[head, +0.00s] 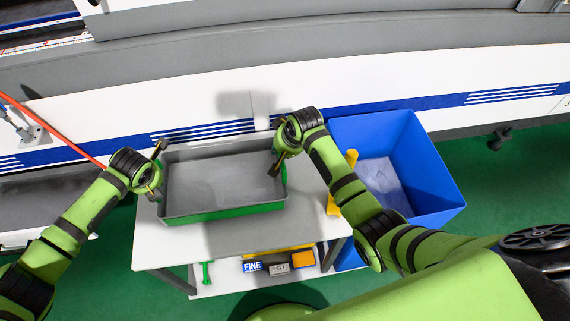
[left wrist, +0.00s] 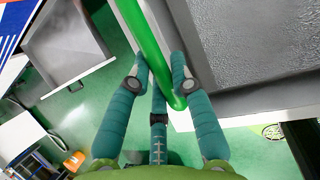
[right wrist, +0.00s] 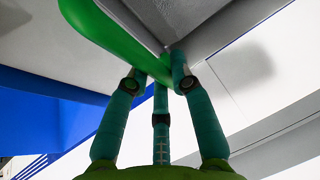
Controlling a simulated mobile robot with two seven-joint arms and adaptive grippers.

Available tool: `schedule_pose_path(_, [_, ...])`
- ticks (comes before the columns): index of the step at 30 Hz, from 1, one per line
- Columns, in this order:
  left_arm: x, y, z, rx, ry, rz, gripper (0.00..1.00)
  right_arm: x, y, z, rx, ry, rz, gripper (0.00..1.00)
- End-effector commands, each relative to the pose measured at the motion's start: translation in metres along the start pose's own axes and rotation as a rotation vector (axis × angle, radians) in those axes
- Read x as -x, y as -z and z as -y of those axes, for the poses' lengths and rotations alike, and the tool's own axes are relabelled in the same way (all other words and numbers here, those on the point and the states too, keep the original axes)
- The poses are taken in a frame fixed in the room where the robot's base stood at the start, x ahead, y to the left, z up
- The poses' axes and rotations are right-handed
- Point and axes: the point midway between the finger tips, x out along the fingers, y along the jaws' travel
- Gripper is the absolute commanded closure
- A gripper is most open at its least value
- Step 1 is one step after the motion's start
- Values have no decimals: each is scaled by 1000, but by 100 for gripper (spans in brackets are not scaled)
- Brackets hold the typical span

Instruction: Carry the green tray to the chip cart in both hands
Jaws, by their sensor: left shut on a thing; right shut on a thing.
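The green tray (head: 225,213) has a grey inside that looks empty, and it is over the white table (head: 160,255) in the head view. I cannot tell whether it touches the table top. My left gripper (head: 157,168) is shut on its left end; the left wrist view shows the fingers (left wrist: 160,75) on the green rim (left wrist: 140,35). My right gripper (head: 279,165) is shut on the right end; the right wrist view shows the fingers (right wrist: 156,68) on the green edge (right wrist: 100,35). A blue open bin (head: 435,185), apparently the chip cart, stands right of the table, with pale material inside.
Yellow handle-like parts (head: 351,160) stand between table and bin. Labelled boxes (head: 278,268) lie on the table's lower shelf. A long white and blue machine (head: 310,95) runs behind. An orange hose (head: 55,130) is at the left. Green floor (head: 500,190) is open at the right.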

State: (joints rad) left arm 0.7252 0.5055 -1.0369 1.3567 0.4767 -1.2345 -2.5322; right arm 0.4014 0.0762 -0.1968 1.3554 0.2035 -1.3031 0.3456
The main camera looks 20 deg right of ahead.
Motion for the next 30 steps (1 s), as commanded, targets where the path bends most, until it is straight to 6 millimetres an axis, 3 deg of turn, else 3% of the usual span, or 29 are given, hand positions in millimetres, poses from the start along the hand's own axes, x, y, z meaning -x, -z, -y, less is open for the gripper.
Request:
schedule_pose_path(1, [1, -3, 5, -4, 9, 9, 100, 0, 1, 7, 9, 16, -4, 100])
schedule_pose_path(12, [-13, 3, 8, -5, 10, 9, 100, -13, -4, 4, 9, 16, -5, 100])
schedule_pose_path(13, [-12, 2, 8, -5, 11, 10, 70, -13, -4, 4, 9, 16, -6, 100])
schedule_pose_path(15, [-12, 2, 8, -5, 11, 10, 51, -12, -4, 4, 9, 16, -6, 100])
schedule_pose_path(23, [-13, 4, 6, -2, 5, 5, 51, -12, -4, 2, 6, 12, -6, 100])
schedule_pose_path(24, [-15, 8, 6, -3, 4, -2, 51, -14, -7, 0, 5, 8, 1, 66])
schedule_pose_path(25, [-15, 8, 5, -3, 4, -2, 51, -14, -6, 0, 4, 8, 1, 54])
schedule_pose_path(30, [-15, 7, 4, -1, 2, -1, 51, -14, -6, -1, 2, 5, 1, 50])
